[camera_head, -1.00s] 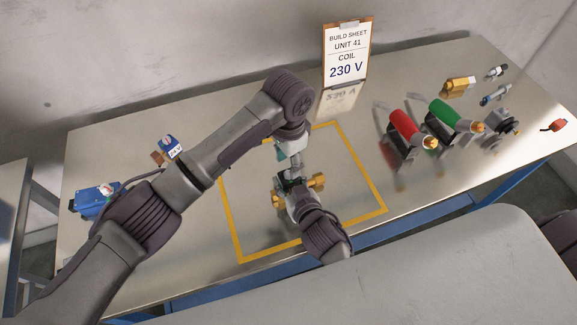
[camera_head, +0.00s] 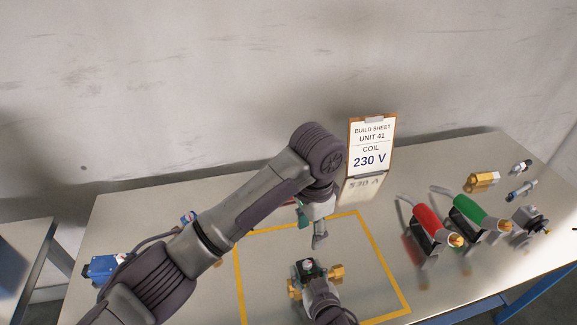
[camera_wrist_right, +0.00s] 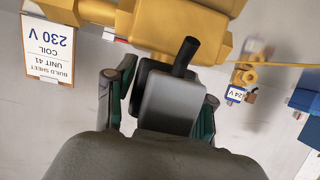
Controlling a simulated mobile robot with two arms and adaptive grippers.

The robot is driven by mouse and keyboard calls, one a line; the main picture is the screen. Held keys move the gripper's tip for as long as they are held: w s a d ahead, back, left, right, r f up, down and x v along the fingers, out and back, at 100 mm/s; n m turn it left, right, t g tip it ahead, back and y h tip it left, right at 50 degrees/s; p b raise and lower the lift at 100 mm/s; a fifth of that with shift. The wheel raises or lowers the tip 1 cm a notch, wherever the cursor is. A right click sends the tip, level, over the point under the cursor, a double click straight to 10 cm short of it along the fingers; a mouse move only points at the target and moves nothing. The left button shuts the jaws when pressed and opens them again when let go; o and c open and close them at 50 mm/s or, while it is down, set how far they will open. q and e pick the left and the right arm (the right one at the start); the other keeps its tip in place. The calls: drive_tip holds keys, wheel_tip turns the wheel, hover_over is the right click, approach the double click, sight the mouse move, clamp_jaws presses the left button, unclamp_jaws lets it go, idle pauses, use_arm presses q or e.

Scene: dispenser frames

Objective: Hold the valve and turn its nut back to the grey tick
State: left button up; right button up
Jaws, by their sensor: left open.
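I cannot make out the nut or the grey tick. In the right wrist view the brass body (camera_wrist_right: 180,25) crosses the top, with a grey block (camera_wrist_right: 170,105) and a dark stem below it. My right gripper (camera_wrist_right: 165,95) has a finger against each side of this block, appearing shut on the valve; in the head view its arm covers the valve's near side. My left gripper (camera_head: 320,240) is open and empty, above and beyond the valve, apart from it.
A build sheet (camera_head: 371,145) reading 230 V stands at the back. Red (camera_head: 427,220) and green (camera_head: 470,212) cylinders stand on the right, with brass and grey fittings behind. A blue box (camera_head: 100,268) lies at the left. A 24 V part (camera_wrist_right: 236,95) shows in the right wrist view.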

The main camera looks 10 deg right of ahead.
drive_tip(key=shift+o, duration=1.4)
